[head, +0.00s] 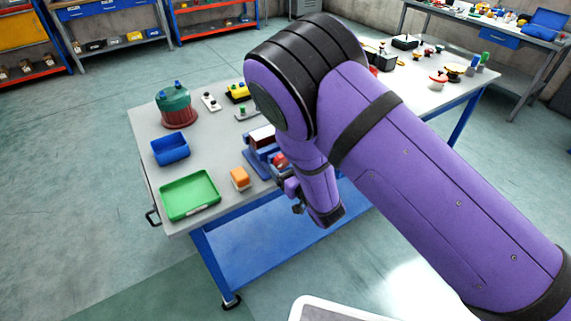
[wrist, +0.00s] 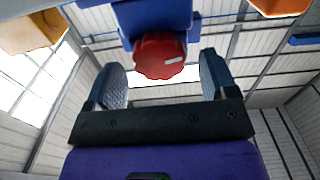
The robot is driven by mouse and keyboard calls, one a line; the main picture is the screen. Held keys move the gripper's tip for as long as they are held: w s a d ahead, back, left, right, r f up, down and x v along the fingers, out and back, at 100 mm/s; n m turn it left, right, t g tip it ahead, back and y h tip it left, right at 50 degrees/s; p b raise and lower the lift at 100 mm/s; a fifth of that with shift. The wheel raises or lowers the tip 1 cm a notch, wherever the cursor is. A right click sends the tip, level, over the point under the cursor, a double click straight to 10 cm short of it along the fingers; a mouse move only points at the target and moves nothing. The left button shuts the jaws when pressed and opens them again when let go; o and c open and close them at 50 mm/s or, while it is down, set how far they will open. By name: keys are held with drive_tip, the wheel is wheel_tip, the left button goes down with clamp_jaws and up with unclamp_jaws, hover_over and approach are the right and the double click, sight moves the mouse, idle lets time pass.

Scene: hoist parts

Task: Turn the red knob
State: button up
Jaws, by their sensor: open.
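The red knob (wrist: 160,55) shows in the wrist view, round with a lobed edge and a small pale mark. It is fixed to a blue body (wrist: 155,18) at the top of that view. My gripper (wrist: 166,75) is open, with one finger on each side of the knob in the picture; I cannot tell whether the fingertips reach it, and no contact shows. In the head view the knob (head: 281,160) is a small red patch on the blue device (head: 256,163) at the table's front edge, partly hidden by my purple arm. My gripper (head: 297,205) is beside it, beyond the table edge.
On the grey table (head: 222,155) are an orange block (head: 240,178), a green tray (head: 190,195), a blue bin (head: 170,149) and a red-green drum (head: 176,108). More small parts stand at the right end. Open floor lies in front of the table.

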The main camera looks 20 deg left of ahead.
drive_tip(key=shift+w+a, duration=0.25)
drive_tip(key=shift+c, duration=0.4)
drive_tip(key=c, duration=0.9)
drive_tip(key=shift+o, duration=0.2)
drive_tip(key=shift+n, duration=0.4)
